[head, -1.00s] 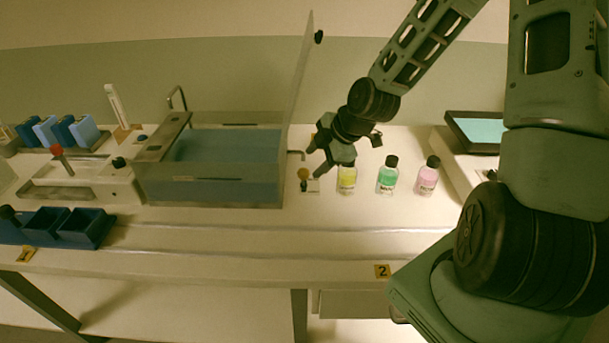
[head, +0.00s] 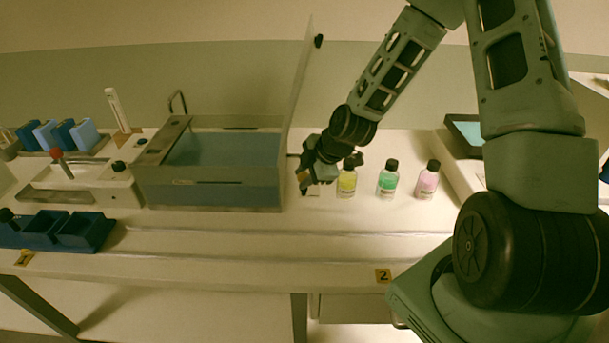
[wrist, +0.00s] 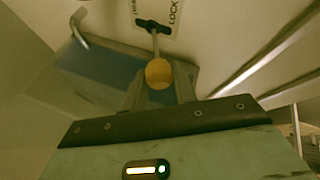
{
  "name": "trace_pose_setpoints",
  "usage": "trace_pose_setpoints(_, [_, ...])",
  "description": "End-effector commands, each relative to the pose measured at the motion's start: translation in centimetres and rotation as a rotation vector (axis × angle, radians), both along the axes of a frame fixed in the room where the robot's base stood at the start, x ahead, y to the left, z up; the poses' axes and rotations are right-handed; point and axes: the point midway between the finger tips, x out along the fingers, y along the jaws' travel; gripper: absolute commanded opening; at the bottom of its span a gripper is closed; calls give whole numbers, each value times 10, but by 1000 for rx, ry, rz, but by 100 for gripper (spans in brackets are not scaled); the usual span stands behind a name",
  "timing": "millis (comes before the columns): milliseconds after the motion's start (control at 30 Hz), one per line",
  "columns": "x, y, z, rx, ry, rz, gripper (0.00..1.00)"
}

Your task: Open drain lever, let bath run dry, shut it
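The bath (head: 235,194) is a clear-walled tank with bluish liquid inside, left of my arm in the head view. The drain lever's yellow ball knob (wrist: 158,73) is in the middle of the wrist view, on a thin metal shaft rising from a plate (wrist: 165,14) marked LOCK. A second word on the plate is partly cut off. My gripper (wrist: 160,84) has its two fingers close on either side of the knob, seemingly pressed on it. In the head view my gripper (head: 304,181) is low beside the bath's right wall and hides most of the lever.
Yellow (head: 347,182), green (head: 387,180) and pink (head: 427,181) bottles stand just right of my gripper. A raised clear lid (head: 299,80) rises at the bath's right side. A bent spout (wrist: 77,24) shows in the wrist view. The front table strip is clear.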

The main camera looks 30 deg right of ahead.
Motion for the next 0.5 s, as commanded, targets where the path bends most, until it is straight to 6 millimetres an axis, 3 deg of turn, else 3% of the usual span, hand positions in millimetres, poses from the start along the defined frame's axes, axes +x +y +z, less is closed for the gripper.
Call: trace_pose_setpoints(500, [12,-8,10,81,117,-1,0])
